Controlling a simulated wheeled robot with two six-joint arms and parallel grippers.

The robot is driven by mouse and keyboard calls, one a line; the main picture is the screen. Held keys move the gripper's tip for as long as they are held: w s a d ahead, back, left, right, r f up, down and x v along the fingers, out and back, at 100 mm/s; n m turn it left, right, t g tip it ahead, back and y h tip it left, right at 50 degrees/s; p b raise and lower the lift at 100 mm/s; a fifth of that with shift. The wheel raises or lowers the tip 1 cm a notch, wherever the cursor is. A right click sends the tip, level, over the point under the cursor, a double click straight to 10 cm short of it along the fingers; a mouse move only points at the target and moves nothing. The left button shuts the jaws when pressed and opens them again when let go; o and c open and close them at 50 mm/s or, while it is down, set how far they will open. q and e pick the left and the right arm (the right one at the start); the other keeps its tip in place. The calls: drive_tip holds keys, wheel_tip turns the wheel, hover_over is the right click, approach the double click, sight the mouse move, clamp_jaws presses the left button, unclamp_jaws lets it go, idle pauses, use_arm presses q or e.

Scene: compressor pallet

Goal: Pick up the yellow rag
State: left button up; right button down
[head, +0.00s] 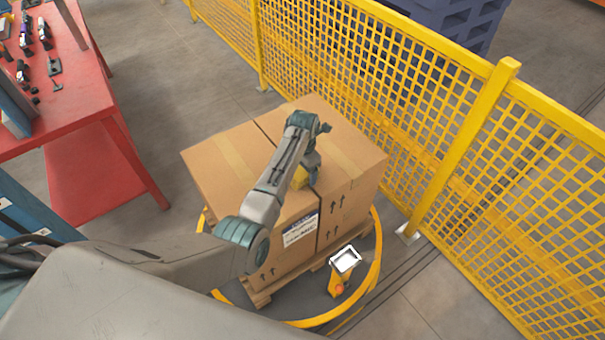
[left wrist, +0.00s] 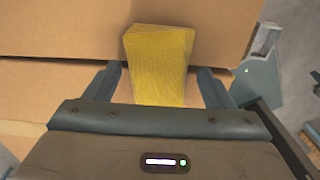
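The yellow rag (head: 300,178) lies on top of the cardboard boxes (head: 232,157), near their front edge, partly hidden by my left arm in the head view. In the left wrist view the rag (left wrist: 160,50) looks like a folded stack. My left gripper (left wrist: 159,70) is open, with one finger on each side of the rag and a visible gap to each. The rag's near end is hidden behind the gripper body. In the head view my left gripper (head: 308,172) is over the rag, its fingers hard to make out. My right gripper is not in view.
The boxes stand on a wooden pallet (head: 262,296) inside a yellow ring (head: 376,262). A small screen on a yellow stand (head: 345,260) is at the front right. A yellow mesh fence (head: 430,130) runs behind and right. A red workbench (head: 85,95) with tools is left.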

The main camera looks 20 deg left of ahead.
sight(304, 171)
use_arm(q)
drive_tip(key=c, duration=0.9)
drive_tip(key=shift+o, duration=0.2)
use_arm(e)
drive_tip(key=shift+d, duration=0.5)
use_arm(q)
drive_tip(key=shift+r, duration=0.1)
